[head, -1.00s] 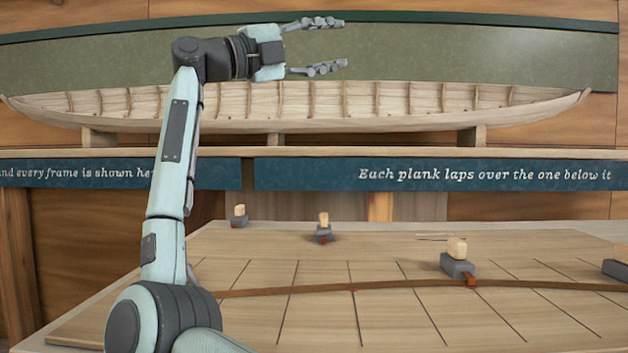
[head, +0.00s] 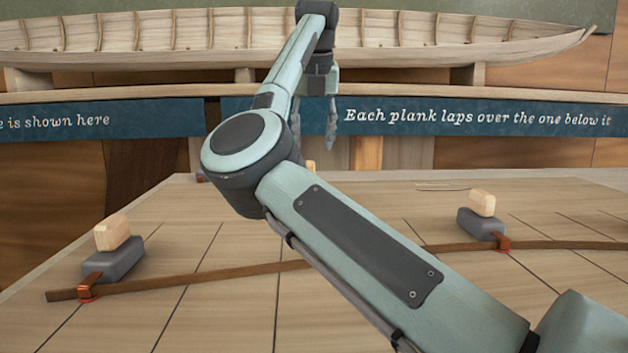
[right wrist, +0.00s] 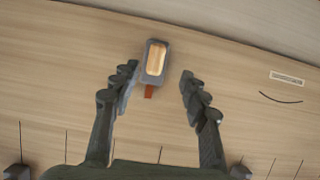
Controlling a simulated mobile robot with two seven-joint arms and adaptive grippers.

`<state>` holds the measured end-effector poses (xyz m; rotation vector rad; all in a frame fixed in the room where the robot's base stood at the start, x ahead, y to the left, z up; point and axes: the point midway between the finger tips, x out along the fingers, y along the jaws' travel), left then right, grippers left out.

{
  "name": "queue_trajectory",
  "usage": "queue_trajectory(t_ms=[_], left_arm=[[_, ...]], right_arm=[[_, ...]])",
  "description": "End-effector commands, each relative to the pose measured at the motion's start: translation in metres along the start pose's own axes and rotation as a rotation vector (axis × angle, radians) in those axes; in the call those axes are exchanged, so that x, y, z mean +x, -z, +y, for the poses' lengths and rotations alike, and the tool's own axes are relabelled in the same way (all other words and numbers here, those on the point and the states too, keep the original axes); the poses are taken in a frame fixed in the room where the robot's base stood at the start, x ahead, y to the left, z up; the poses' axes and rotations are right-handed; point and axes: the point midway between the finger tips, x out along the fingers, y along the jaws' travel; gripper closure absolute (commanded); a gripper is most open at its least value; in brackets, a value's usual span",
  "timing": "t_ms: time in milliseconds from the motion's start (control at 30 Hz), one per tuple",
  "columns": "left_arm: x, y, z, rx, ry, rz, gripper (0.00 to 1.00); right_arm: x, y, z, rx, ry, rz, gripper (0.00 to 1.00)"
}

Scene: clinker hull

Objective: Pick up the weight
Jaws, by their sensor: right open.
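A weight (right wrist: 154,66) lies on the wooden board in the right wrist view: a grey block with a pale wooden top and a small red-brown hook. It sits ahead of and between the fingers, nearer the left one, with nothing gripped. In the head view, only a little of a pale wooden top (head: 311,165) shows behind my arm. My right gripper (head: 313,142) points down, open, above the back of the board. Two similar weights, on the left (head: 113,262) and the right (head: 481,222), have hooks on a long brown batten. My left gripper is out of view.
The brown batten (head: 200,279) runs across the lined board (head: 235,325). Behind stand a blue text panel (head: 480,118) and a model hull (head: 420,30). A small label (right wrist: 287,79) lies right of the gripper.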

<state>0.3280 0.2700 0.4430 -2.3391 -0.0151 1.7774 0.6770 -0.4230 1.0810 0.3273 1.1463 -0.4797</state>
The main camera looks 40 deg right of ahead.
Motion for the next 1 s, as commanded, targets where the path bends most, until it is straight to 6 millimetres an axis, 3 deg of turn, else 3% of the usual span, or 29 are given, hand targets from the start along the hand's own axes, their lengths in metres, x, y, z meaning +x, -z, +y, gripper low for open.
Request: queue_trajectory(t_ms=[433, 767, 1000], left_arm=[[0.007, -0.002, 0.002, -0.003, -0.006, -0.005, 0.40], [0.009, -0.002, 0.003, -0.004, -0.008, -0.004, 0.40], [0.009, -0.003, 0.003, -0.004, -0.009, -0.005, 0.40]], right_arm=[[0.060, 0.003, 0.006, 0.000, 0.006, 0.001, 0.55], [0.068, 0.002, 0.006, 0.000, 0.005, -0.002, 0.55], [0.068, 0.002, 0.006, 0.000, 0.005, -0.002, 0.84]])
